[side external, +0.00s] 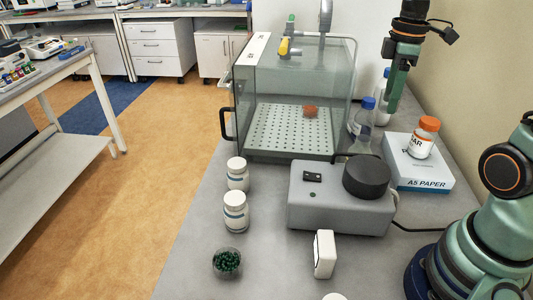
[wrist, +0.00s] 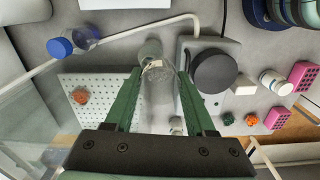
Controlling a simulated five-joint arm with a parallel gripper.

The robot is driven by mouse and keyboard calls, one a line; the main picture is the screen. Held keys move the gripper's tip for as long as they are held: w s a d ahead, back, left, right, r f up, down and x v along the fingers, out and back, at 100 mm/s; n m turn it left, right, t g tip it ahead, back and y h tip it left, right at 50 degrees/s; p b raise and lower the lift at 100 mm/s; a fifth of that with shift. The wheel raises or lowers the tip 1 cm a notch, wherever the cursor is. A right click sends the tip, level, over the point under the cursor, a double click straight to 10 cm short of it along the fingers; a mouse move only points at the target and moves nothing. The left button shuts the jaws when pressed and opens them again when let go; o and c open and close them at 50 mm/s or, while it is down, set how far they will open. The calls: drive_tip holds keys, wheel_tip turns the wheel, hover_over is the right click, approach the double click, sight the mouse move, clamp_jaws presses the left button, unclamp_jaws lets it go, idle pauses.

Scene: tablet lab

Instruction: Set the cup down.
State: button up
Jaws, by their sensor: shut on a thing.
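My gripper (side external: 393,105) is raised over the right back of the bench, beside the clear enclosure. In the wrist view its two green fingers (wrist: 156,75) are shut on a clear, glass-like cup (wrist: 159,95) between them. The cup is hard to see against the bench. I cannot make out the cup in the side view, nor tell whether it touches anything below.
The clear enclosure (side external: 283,87) holds a perforated plate (side external: 270,132). A blue-capped bottle (side external: 362,127) stands near its right side. An orange-capped jar (side external: 425,138) stands on an A5 paper box (side external: 432,178). A grey device (side external: 328,208) has a black disc. White jars (side external: 236,212) stand left.

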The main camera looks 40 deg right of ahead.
drive_tip(key=w+d+f+n, duration=0.1)
drive_tip(key=w+d+f, duration=0.1)
drive_tip(key=w+d, duration=0.6)
drive_tip(key=f, duration=0.6)
drive_tip(key=w+a+f, duration=0.1)
drive_tip(key=f, duration=0.6)
drive_tip(key=w+a+f, duration=0.1)
drive_tip(key=f, duration=0.6)
drive_tip(key=shift+a, duration=0.1)
drive_tip(key=shift+f, duration=0.15)
drive_tip(key=o, duration=1.3)
wheel_tip(320, 180, up, 12)
